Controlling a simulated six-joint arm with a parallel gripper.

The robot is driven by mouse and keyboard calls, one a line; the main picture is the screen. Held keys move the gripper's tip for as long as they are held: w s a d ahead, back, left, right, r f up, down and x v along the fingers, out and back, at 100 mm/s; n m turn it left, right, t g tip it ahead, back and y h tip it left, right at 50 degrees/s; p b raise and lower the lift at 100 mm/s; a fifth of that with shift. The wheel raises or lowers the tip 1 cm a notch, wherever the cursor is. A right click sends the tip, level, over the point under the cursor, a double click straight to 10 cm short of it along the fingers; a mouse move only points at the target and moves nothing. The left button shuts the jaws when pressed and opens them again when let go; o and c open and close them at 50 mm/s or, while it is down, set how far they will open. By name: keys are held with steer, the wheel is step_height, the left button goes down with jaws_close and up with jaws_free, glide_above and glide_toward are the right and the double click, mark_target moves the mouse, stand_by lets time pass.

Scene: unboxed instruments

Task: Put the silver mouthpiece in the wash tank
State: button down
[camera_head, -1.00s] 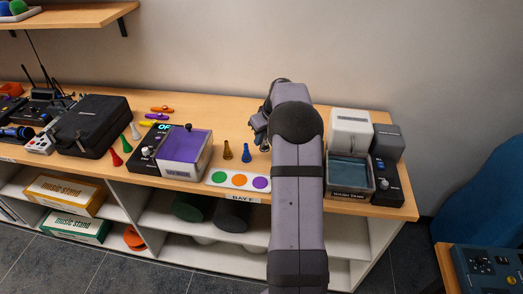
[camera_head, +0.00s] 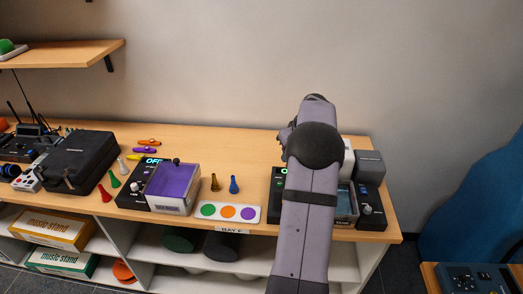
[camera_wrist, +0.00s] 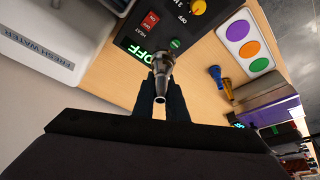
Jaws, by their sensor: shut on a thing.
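My gripper (camera_wrist: 161,92) is shut on the silver mouthpiece (camera_wrist: 162,70), which shows between the dark fingers in the wrist view. It is held above the bench, in front of a black control panel in that view. In the head view my arm hides the fingers and the held mouthpiece. The wash tank (camera_head: 346,207) stands at the right end of the bench, mostly hidden behind my arm; only part of its right side shows.
A white fresh water box (camera_wrist: 40,42) and a black control panel reading OFF (camera_head: 277,186) are close by. A spotted card (camera_head: 230,213), blue mouthpiece (camera_head: 234,184), brown mouthpiece (camera_head: 214,182) and purple-topped tank (camera_head: 176,183) are to the left. Bare bench lies behind them.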

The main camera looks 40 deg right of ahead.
steer(key=s+d+m+g+h, duration=0.1)
steer(key=s+d+m+g, duration=0.2)
steer(key=s+m, duration=0.6)
steer(key=s+d+f+m+g+h+p, duration=0.1)
steer(key=s+d+m+g+h, duration=0.1)
steer(key=s+m, duration=0.6)
steer(key=d+m+g, duration=0.1)
steer(key=d+m, duration=0.1)
steer(key=m, duration=0.2)
steer(key=shift+s+d+m+g, duration=0.35)
steer(key=shift+d+m+g, duration=0.05)
steer(key=shift+f, duration=0.15)
step_height(320, 180, down, 9)
steer(key=b, duration=0.5)
steer(key=shift+f+b, duration=0.9)
steer(key=shift+b, duration=0.15)
steer(key=shift+f+b, duration=0.45)
steer(key=c, duration=1.7)
jaws_free()
